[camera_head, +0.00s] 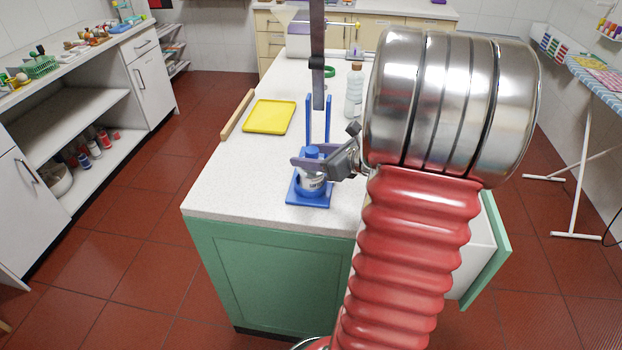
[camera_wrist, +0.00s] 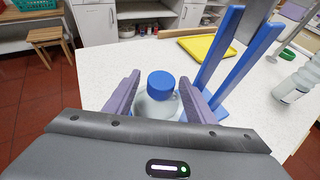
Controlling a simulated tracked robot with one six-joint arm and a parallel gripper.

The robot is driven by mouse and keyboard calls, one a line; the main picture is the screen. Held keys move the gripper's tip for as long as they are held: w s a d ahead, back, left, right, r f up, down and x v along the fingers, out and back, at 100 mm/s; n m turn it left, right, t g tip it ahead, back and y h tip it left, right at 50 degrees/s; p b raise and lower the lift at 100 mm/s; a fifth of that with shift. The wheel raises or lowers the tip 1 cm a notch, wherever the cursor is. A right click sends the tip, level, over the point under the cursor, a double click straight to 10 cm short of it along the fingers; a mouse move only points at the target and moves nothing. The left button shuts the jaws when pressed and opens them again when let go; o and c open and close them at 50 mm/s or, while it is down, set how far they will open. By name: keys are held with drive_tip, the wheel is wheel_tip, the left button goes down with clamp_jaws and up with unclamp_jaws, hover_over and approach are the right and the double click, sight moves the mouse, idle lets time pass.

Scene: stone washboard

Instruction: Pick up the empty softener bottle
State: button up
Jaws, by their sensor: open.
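A pale, translucent bottle with a blue cap (camera_head: 312,152) stands upright on a blue stand (camera_head: 310,199) with two tall posts near the counter's front. I take it for the softener bottle, but its contents cannot be told. My gripper (camera_head: 309,163) is around its upper part. In the wrist view the same bottle (camera_wrist: 157,106) sits between the two fingers of my gripper (camera_wrist: 160,84). The fingers are open, one on each side; whether either touches is unclear. The bottle's lower part is hidden by my gripper in the wrist view.
A clear bottle with a brownish cap (camera_head: 354,92) stands behind, to the right of the posts. A yellow tray (camera_head: 269,117) lies at left on the white counter (camera_head: 235,175), beside a wooden strip (camera_head: 237,114). A dark upright bar (camera_head: 318,55) rises behind the stand. The counter's front left is clear.

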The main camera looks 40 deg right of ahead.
drive_tip(key=x, duration=0.3)
drive_tip(key=shift+w, duration=0.1)
idle(0.4)
drive_tip(key=shift+f, duration=0.1)
clamp_jaws()
idle(0.4)
